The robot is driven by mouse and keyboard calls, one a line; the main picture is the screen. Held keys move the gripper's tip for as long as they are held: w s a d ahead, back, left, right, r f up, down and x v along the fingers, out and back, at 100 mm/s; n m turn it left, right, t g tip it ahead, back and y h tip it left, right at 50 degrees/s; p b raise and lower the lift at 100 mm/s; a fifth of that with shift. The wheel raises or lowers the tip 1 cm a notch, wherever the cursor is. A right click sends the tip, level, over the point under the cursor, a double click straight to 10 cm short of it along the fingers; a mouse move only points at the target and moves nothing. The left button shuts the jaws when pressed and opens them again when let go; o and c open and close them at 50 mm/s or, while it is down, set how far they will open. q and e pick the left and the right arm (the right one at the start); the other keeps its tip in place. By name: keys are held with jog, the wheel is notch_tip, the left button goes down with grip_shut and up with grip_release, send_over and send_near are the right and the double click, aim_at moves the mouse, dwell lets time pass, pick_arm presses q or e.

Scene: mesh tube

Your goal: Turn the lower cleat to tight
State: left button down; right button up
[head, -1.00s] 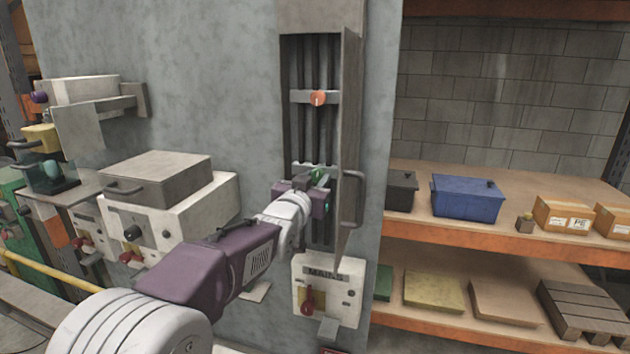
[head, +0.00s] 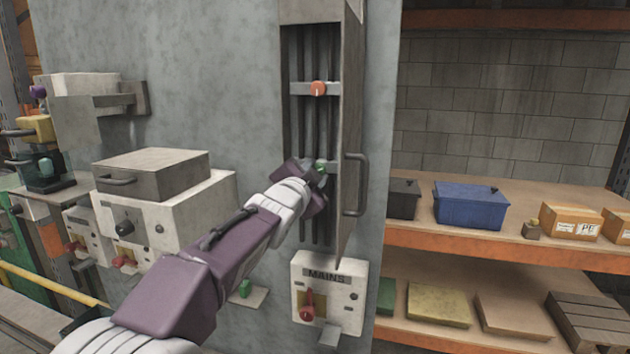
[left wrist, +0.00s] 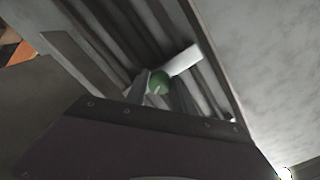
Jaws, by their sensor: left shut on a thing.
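The lower cleat has a green knob (head: 321,168) on the lower crossbar of the tall open cabinet, in front of dark vertical cables. My left gripper (head: 316,175) is at this cleat, shut on it, and its body hides much of the crossbar. In the left wrist view the green knob (left wrist: 159,82) shows just beyond the gripper's edge, with a pale finger beside it. An orange knob (head: 318,88) marks the upper cleat on the upper crossbar. My right gripper is out of view.
The cabinet door (head: 351,140) stands open just right of my gripper, its handle (head: 356,185) sticking out. A MAINS box (head: 329,295) with a red lever is below. A grey-lidded machine (head: 165,190) stands left. Shelves with a blue bin (head: 470,205) are at right.

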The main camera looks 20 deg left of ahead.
pick_arm(q)
jog(key=m, duration=1.5)
jog(key=m+b, duration=0.1)
jog(key=m, duration=0.7)
jog(key=shift+d+r, duration=0.1)
jog(key=shift+r, duration=0.3)
jog(key=shift+m, duration=0.3)
jog(key=c, duration=1.1)
grip_release()
jog(key=shift+o, duration=0.2)
jog(key=shift+w, duration=0.1)
jog(key=shift+f, duration=0.1)
